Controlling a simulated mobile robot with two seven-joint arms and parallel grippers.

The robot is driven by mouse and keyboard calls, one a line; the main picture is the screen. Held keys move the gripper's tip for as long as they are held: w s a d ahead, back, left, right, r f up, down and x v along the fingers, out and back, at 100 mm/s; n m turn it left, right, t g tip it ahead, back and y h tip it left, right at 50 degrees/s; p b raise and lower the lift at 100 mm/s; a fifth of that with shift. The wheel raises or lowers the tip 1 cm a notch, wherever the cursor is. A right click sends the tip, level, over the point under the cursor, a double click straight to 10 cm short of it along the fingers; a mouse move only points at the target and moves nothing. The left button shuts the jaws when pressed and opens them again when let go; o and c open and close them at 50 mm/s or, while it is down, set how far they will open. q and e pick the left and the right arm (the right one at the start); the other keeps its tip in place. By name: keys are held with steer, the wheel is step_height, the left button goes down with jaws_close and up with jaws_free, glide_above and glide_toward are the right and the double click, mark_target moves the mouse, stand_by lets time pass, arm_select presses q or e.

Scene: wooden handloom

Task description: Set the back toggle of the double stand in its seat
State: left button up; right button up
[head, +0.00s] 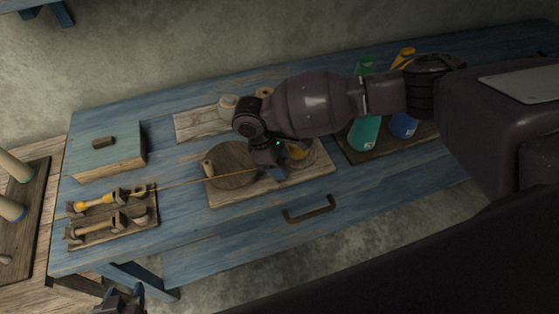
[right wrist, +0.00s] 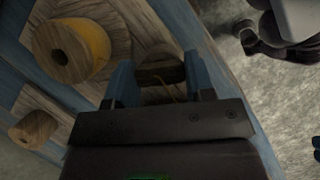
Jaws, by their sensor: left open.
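The double stand (head: 147,215) is a dark wooden base at the left of the blue table, with two spindles lying in its holders. The back spindle (head: 95,201) carries yellow thread; the front one (head: 97,228) is plain wood. A taut yellow thread (head: 190,182) runs from the back one to my right gripper (head: 268,168). In the right wrist view the blue fingers (right wrist: 160,85) close around a dark wooden toggle (right wrist: 160,68), with thread beside it. The toggle's seat cannot be made out. My left gripper (head: 122,300) is open, low at the left, partly cut off.
A board (head: 222,199) with a round wooden disc (head: 232,153) lies under my right gripper. A yellow-wound spool (right wrist: 70,50) stands close beside the gripper. A blue-grey box (head: 105,160) stands behind the stand. Green and blue cones stand at the right. The table front has a handle (head: 309,209).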

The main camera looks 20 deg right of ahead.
steer(key=o, duration=0.5)
steer(key=shift+c, duration=0.2)
steer(key=v, duration=1.1)
steer(key=shift+p, duration=0.4)
steer(key=shift+s, duration=0.1)
steer(key=shift+a+f, duration=0.1)
